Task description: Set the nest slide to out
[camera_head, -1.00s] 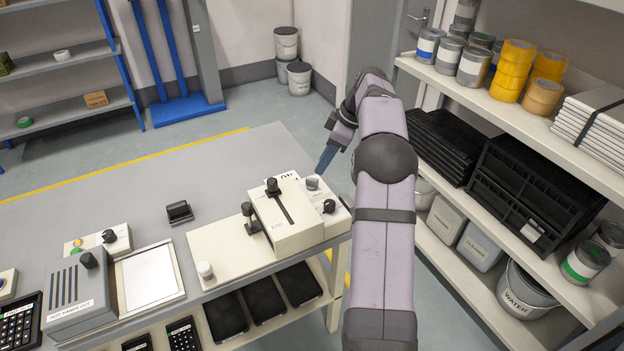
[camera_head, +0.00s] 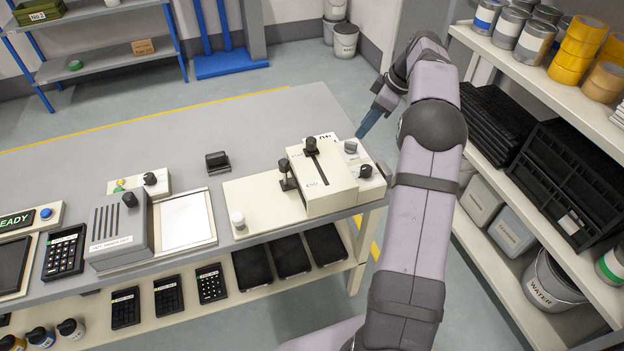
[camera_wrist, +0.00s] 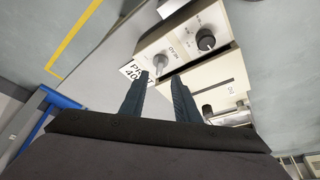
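The cream printing unit (camera_head: 322,185) stands on a cream base plate (camera_head: 257,203) at the table's right end. A black knob (camera_head: 311,146) sits at the far end of a dark slot in its top. A second black knob (camera_head: 287,173) stands at its left side. I cannot tell which is the nest slide; labels are too small to read. My gripper (camera_head: 366,122) is right of and beyond the unit, touching nothing visible. In the wrist view its fingers (camera_wrist: 158,92) are apart and empty. A panel with a grey knob (camera_wrist: 160,61) and black knob (camera_wrist: 205,40) lies beyond them.
A white knob (camera_head: 238,219) is at the plate's front left. A small dark block (camera_head: 217,161), a grey box (camera_head: 119,231) and a framed white pad (camera_head: 186,221) lie left. Shelves (camera_head: 483,125) with cans stand close on the right. The table's back middle is clear.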

